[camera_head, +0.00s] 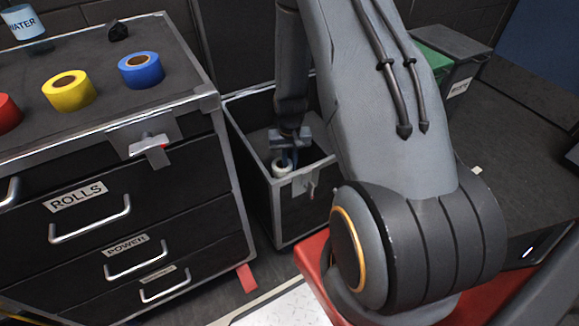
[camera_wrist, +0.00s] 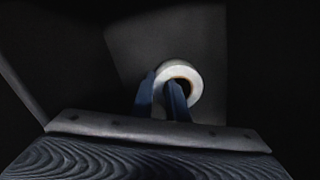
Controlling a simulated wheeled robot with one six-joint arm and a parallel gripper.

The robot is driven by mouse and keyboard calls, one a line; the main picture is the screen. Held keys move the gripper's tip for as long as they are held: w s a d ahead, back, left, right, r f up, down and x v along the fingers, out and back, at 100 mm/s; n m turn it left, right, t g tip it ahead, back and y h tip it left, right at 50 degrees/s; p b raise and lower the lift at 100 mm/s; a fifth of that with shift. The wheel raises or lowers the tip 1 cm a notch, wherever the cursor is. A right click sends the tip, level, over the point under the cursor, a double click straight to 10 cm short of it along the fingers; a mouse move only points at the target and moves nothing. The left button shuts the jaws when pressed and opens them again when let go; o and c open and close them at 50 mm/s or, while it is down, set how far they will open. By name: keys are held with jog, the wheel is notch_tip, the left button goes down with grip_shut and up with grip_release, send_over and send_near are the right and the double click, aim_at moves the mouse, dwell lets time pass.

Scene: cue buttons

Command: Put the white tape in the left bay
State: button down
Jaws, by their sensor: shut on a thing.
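The white tape (camera_head: 279,169) is a small white roll, held low inside an open black bin (camera_head: 258,190) with a grey rim. It also shows in the wrist view (camera_wrist: 191,72). My gripper (camera_head: 289,158), with blue fingers, points down into the bin and is shut on the roll's wall. In the wrist view, one finger of my gripper (camera_wrist: 162,88) goes into the roll's hole and the other lies outside its left side. I cannot tell whether the roll touches the bin's floor. My arm hides the bin's right part, and no divider or bay marking is readable.
A black drawer cabinet (camera_head: 190,190) stands left of the bin. On its top are a blue roll (camera_head: 142,76), a yellow roll (camera_head: 69,98), a red roll (camera_head: 7,114), a dark lump (camera_head: 118,31) and a WATER container (camera_head: 24,25). Lidded bins (camera_head: 455,60) stand back right.

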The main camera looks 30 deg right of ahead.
jog(key=shift+f, duration=0.6)
jog(key=shift+f, duration=0.1)
jog(key=c, duration=1.7)
grip_release()
notch_tip(320, 180, up, 12)
jog(key=r, duration=0.1)
notch_tip(320, 180, up, 15)
jog(key=n, duration=0.2)
send_over(289, 164)
jog(key=s+a, duration=0.7)
jog(key=a, duration=0.2)
jog(key=s+a+r, duration=0.2)
jog(key=s, duration=0.2)
jog(key=s+a+r+n, duration=0.1)
jog(key=s+a+r, duration=0.1)
jog(key=s+r, duration=0.1)
jog(key=s+a+r+n+p, duration=0.1)
jog(key=s+r, duration=0.2)
jog(key=s, duration=0.2)
jog(key=shift+s+a+r, duration=0.15)
jog(key=shift+a+r, duration=0.1)
jog(key=shift+a, duration=0.15)
